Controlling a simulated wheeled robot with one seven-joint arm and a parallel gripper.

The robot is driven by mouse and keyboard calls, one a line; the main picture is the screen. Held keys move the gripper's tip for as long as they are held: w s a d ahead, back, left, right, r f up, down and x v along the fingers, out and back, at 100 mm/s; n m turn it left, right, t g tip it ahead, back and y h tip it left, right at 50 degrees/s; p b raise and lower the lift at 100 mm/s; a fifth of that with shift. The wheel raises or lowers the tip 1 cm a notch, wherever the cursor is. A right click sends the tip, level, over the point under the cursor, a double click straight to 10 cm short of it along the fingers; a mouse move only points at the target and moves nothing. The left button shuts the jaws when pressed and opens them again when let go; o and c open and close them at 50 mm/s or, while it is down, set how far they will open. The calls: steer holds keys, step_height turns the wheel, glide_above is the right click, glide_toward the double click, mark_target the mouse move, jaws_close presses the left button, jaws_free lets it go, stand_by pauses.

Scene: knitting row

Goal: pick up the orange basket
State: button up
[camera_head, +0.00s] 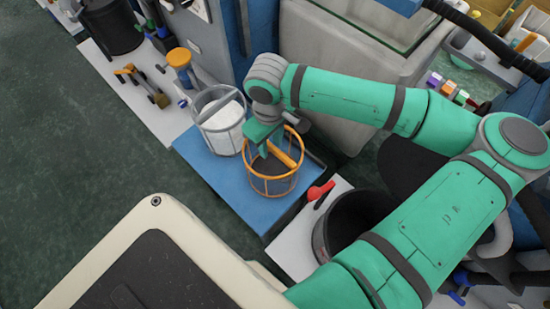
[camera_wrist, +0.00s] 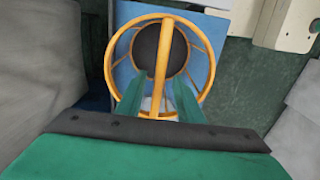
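The orange basket (camera_head: 271,177) is a round, open-framed basket with an arched handle and a dark inside. It stands on a blue mat (camera_head: 222,176). In the wrist view the basket (camera_wrist: 161,40) is seen from above, with its handle running up the middle. My gripper (camera_head: 262,148) is at the basket's top, beside the handle in the head view. In the wrist view my gripper's (camera_wrist: 158,88) two green fingers are apart, one on each side of the handle, with gaps showing. The fingertips' depth relative to the handle is hard to tell.
A grey basket (camera_head: 219,113) with white contents stands close behind the orange one on the left. A red-handled item (camera_head: 320,190) and a dark round bin (camera_head: 350,222) are to the right. An orange-topped item (camera_head: 180,60) stands further back. Open floor (camera_head: 80,170) lies left.

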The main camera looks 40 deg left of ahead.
step_height(320, 180, down, 2)
steer(key=shift+w+f, duration=0.1)
steer(key=shift+w, duration=0.05)
steer(key=shift+d+f, duration=0.25)
steer(key=shift+f, duration=1)
steer(key=shift+d+f, duration=0.2)
steer(key=shift+f, duration=1.05)
steer(key=shift+a, duration=0.1)
jaws_close()
